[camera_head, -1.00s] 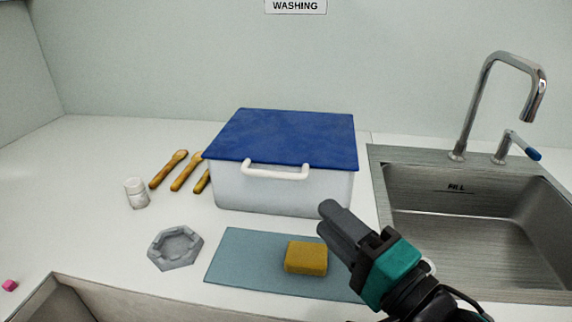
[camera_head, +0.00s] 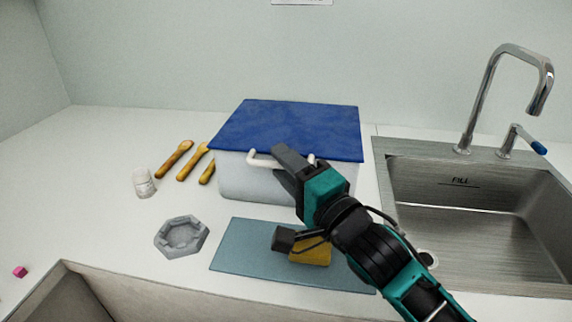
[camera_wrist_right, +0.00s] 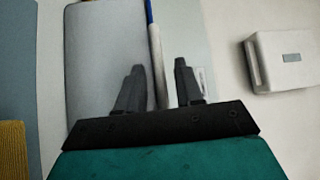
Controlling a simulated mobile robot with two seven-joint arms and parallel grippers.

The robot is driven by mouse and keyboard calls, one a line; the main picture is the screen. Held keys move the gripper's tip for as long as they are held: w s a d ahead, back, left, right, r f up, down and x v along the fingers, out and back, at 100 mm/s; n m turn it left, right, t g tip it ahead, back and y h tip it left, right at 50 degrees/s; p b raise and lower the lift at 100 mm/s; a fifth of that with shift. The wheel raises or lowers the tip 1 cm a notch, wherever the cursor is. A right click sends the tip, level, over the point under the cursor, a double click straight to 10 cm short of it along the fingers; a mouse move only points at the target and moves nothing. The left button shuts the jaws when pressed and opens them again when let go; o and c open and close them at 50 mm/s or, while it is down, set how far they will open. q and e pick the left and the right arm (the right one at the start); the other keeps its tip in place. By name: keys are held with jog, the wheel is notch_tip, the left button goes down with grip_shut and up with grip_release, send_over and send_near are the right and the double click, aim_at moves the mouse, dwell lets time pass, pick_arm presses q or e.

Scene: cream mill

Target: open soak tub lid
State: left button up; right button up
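The soak tub (camera_head: 238,180) is a pale grey box on the counter with a flat blue lid (camera_head: 290,128). The lid lies closed on it, with a white bar handle (camera_head: 262,162) at its front edge. My right gripper (camera_head: 287,158) is at the handle, covering its middle and right part in the head view. In the right wrist view, the two fingers (camera_wrist_right: 158,85) stand apart. The white handle (camera_wrist_right: 157,55) shows between them with gaps at both sides, so the gripper is open. My left gripper is out of view.
A yellow sponge (camera_head: 312,256) lies on a blue-grey mat (camera_head: 240,250), partly behind my right arm. A grey octagonal dish (camera_head: 181,236), a white jar (camera_head: 143,183) and wooden utensils (camera_head: 174,159) are at the left. A steel sink (camera_head: 480,200) with a tap (camera_head: 490,95) is at the right.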

jog(key=shift+c, duration=0.4)
grip_shut()
